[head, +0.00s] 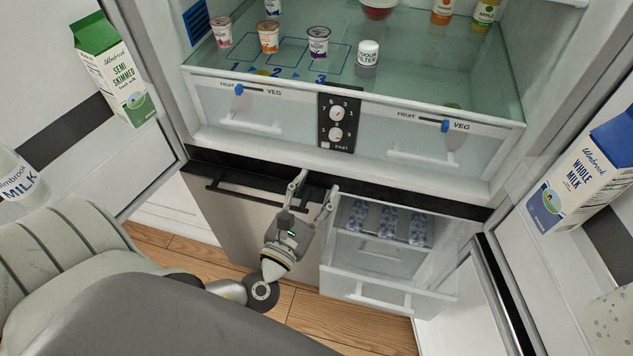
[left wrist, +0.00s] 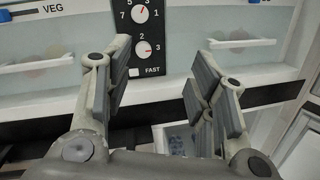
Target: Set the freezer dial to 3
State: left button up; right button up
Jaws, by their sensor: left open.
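A black control panel (head: 325,146) between the two fridge drawers carries two white dials, an upper dial (head: 338,113) and a lower dial (head: 336,134). In the left wrist view the upper dial (left wrist: 140,14) has 7, 5, 3 and 1 around it. The lower dial (left wrist: 145,48) has a 2 above and a 3 at its right; its red mark is towards the right. No freezer label is readable. My left gripper (head: 316,184) is open and empty, below the panel. Its spread fingers (left wrist: 163,68) reach towards the panel without touching the dials. My right gripper is not seen.
A FAST button (left wrist: 133,72) is under the dials. Drawers with blue sliders (head: 239,90) flank the panel. Below, an open freezer drawer (head: 350,285) juts out on the right. Open doors with milk cartons (head: 112,75) stand on both sides. Yogurt cups (head: 268,38) sit on the shelf.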

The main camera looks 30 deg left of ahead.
pick_arm(q)
jog(key=shift+s+d, duration=0.15)
jog(key=shift+s, duration=0.45)
dwell(0.3)
jog(key=s+a+f+n+g+y, duration=0.1)
jog(key=s+a+f+n+g, duration=0.3)
jog(key=f, duration=0.7)
jog(key=s+a+f+n+g, duration=0.1)
jog(key=f+n+g, duration=0.2)
jog(key=f+n, duration=0.55)
jog(key=s+a+f+n+g+y, duration=0.1)
jog(key=s+a+f+n+g, duration=0.2)
jog(key=f, duration=1.1)
jog(key=s+d+f+n+g+h, duration=0.1)
jog(key=s+d+f+n+g, duration=0.2)
jog(key=s+f+n, duration=0.6)
jog(key=s+d+f+n+g+h, duration=0.2)
jog(key=s+d+f+n+g, duration=0.2)
jog(key=s+f+n, duration=0.5)
jog(key=s+n+g, duration=0.1)
jog(key=s+n, duration=0.1)
jog(key=s, duration=0.4)
jog(key=shift+s+d+f+h, duration=0.2)
jog(key=shift+s+f+h, duration=0.1)
jog(key=shift+s, duration=0.1)
